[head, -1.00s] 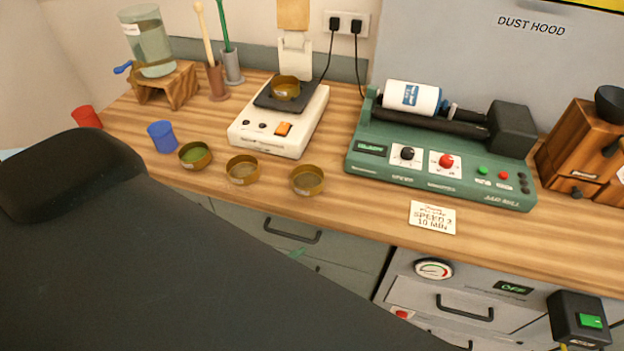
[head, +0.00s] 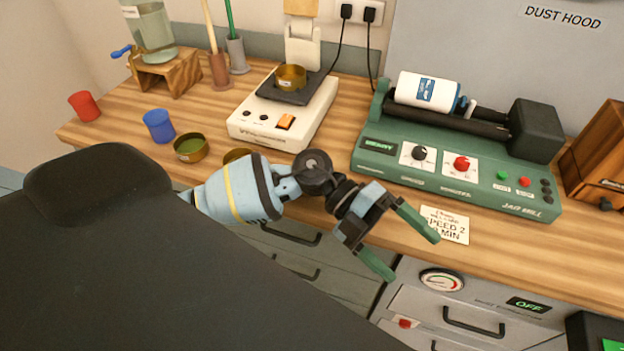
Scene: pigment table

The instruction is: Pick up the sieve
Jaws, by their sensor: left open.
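Several similar round brass-coloured pans or sieves are in view, and I cannot tell for sure which is the sieve. One brass pan (head: 291,77) sits on the black plate of a white device. Another brass pan (head: 191,149) with green contents stands on the counter. A third brass pan (head: 237,155) shows only its rim behind my left arm. My left gripper (head: 414,258) is open and empty, its green fingers spread over the counter's front edge, right of the pans. My right gripper is not in view.
The white device (head: 258,128) stands behind my left arm. A green jar mill (head: 470,175) with a white jar stands to the right, a card (head: 446,226) before it. A blue cup (head: 159,126) and red cup (head: 85,106) stand left. Drawers (head: 440,310) are below.

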